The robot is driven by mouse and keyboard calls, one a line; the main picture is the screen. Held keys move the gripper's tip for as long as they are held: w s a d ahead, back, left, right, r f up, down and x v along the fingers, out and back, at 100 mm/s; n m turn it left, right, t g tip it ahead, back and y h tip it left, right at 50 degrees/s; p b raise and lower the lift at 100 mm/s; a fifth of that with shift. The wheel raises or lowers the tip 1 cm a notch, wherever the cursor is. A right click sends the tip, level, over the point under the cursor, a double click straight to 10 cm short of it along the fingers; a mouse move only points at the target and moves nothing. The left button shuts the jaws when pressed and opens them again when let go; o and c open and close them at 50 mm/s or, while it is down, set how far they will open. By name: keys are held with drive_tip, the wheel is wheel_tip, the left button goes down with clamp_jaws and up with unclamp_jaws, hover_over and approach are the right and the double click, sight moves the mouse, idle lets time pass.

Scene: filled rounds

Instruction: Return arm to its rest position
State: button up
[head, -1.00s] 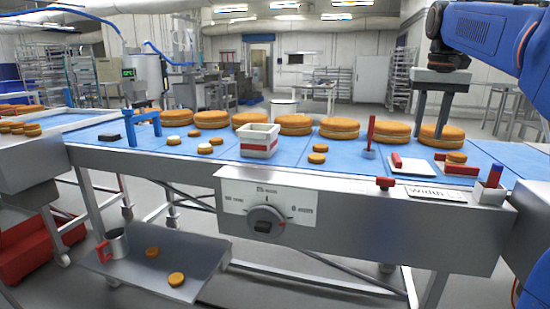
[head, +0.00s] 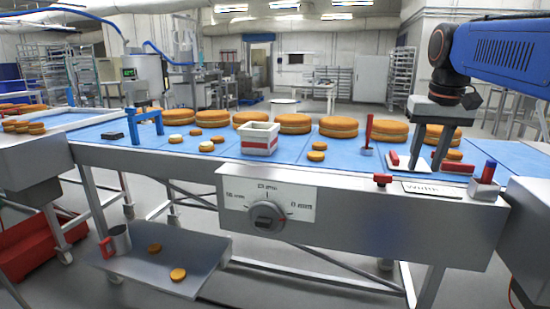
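My arm (head: 505,48) is blue and reaches in from the upper right in the head view. My gripper (head: 426,162) hangs below it with its two dark grey fingers pointing down and apart. Nothing shows between the fingers. The fingertips appear over or in front of a white plate with a red edge (head: 403,166) at the right part of the blue belt. Whether they touch anything is hard to tell.
Large filled rounds (head: 339,127) line the belt's (head: 345,153) far side. A white-and-red box (head: 259,140), small rounds (head: 316,156), an upright red handle (head: 368,130) and a blue bracket (head: 146,125) stand nearer. A dial (head: 267,217) is on the front; a lower tray (head: 205,262) holds two rounds.

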drive_tip(key=s+a+f+n+t, duration=0.1)
drive_tip(key=s+a+f, duration=0.2)
drive_tip(key=s+f, duration=0.8)
drive_tip(key=s+a+f+n+t, duration=0.1)
drive_tip(key=s+a+f, duration=0.2)
drive_tip(key=s+f, duration=0.7)
wheel_tip(320, 180, down, 5)
drive_tip(key=shift+s+a+r, duration=0.15)
drive_tip(key=shift+s+a, duration=0.15)
drive_tip(key=shift+s, duration=0.1)
